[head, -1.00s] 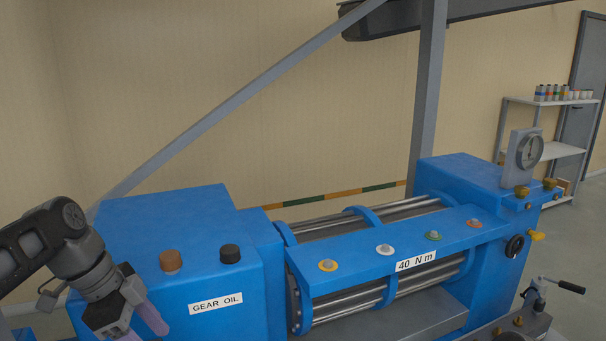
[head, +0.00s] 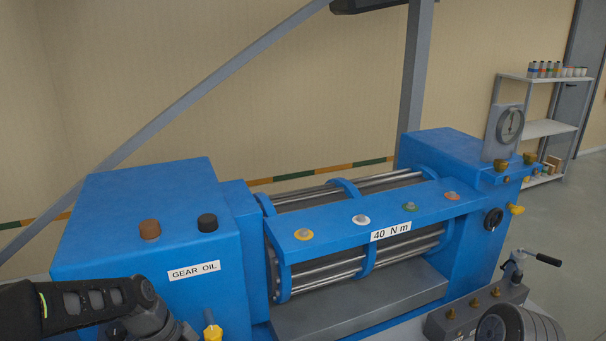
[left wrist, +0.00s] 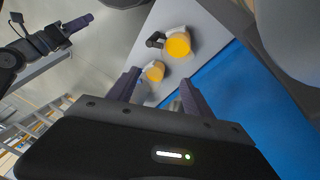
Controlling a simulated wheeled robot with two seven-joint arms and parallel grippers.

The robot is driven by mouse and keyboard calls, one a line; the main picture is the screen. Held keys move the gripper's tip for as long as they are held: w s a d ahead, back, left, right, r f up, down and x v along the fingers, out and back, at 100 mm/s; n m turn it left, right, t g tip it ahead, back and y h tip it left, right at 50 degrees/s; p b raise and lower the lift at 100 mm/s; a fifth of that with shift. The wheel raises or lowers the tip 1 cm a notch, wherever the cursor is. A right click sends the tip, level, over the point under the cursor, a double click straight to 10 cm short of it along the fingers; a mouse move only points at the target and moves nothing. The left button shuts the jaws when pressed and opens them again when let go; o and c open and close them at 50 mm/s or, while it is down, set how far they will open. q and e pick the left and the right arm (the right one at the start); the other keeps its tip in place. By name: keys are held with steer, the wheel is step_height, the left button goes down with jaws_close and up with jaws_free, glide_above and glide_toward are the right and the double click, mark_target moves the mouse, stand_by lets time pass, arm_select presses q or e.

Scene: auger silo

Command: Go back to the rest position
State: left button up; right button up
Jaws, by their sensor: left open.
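My left arm (head: 85,304) reaches in at the lower left of the head view, in front of the blue gear oil housing (head: 110,215). Its fingers cannot be made out there. In the left wrist view my left gripper (left wrist: 159,77) is open, with its two dark fingers apart and nothing held. Beyond the fingers are two yellow knobs (left wrist: 178,44) on a grey plate. At the upper left of that view is another dark arm with a purple finger (left wrist: 76,24), apparently my right gripper; its opening is unclear. No right gripper can be identified in the head view.
A yellow-topped fitting (head: 212,332) stands close to my left arm. The blue roller unit with the 40 N m label (head: 391,232) fills the middle. A shelf (head: 550,128) stands behind.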

arm_select(q)
steer(key=s+d+f+n, duration=0.2)
steer(key=s+f, duration=0.1)
steer(key=f, duration=0.4)
steer(key=s+d+f+n, duration=0.2)
steer(key=f, duration=0.4)
steer(key=s+d+f+n, duration=0.3)
steer(key=s+f+n, duration=0.1)
steer(key=s+f, duration=0.4)
steer(key=s+d+f+n, duration=0.4)
steer(key=s+f, duration=0.2)
steer(key=s, duration=0.4)
steer(key=shift+w+d+r+m, duration=0.25)
steer(key=shift+w+d+r, duration=0.1)
steer(key=shift+w+d, duration=0.3)
steer(key=shift+w+d+r+m, duration=0.25)
steer(key=shift+w+d+r, duration=0.15)
steer(key=shift+d, duration=0.3)
